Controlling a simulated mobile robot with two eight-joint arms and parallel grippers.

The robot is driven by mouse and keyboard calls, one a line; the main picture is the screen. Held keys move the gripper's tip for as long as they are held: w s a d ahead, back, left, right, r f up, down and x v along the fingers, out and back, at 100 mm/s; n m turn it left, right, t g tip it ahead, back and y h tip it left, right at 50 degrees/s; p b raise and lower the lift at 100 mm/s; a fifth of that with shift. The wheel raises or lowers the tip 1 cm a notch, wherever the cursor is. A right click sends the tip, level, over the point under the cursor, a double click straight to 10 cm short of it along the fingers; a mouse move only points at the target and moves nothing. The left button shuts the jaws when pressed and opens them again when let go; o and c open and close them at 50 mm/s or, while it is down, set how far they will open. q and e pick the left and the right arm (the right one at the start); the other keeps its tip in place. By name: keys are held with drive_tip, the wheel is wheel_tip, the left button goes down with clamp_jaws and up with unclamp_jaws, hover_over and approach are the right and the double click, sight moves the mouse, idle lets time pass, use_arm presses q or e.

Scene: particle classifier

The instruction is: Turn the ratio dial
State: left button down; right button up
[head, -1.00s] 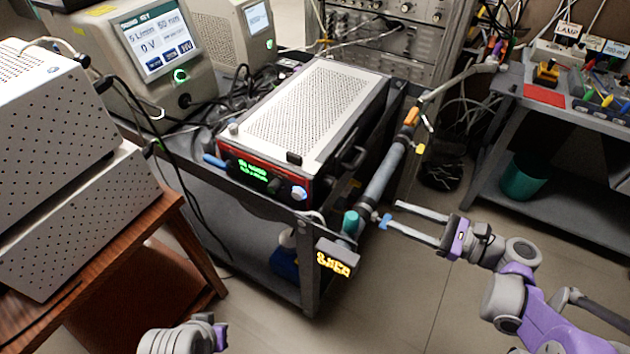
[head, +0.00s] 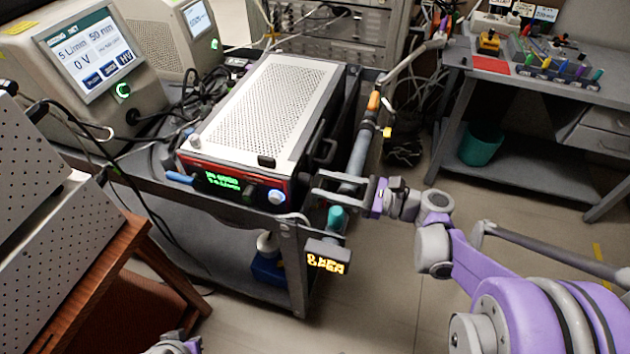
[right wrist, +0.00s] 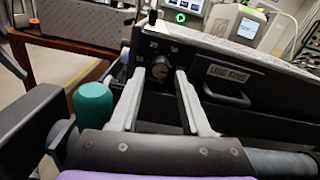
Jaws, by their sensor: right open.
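A round dark dial (right wrist: 160,68) with small markings around it sits on the dark side panel of the instrument box in the right wrist view. Its name cannot be read, and the head view does not show it. My right gripper (right wrist: 160,76) is open, one pale finger on each side of the dial in the picture; contact cannot be told. In the head view the right gripper (head: 318,186) is at the right side of the instrument box (head: 270,105). My left gripper (head: 175,345) shows only partly at the bottom edge.
A teal-capped post (head: 336,220) and an amber display (head: 327,258) stand just below the right gripper. A grey pipe (head: 361,150) runs beside the box. A side handle (right wrist: 228,92) is right of the dial.

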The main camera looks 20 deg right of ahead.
sight(305, 180)
drive_tip(key=shift+x, duration=1.45)
clamp_jaws()
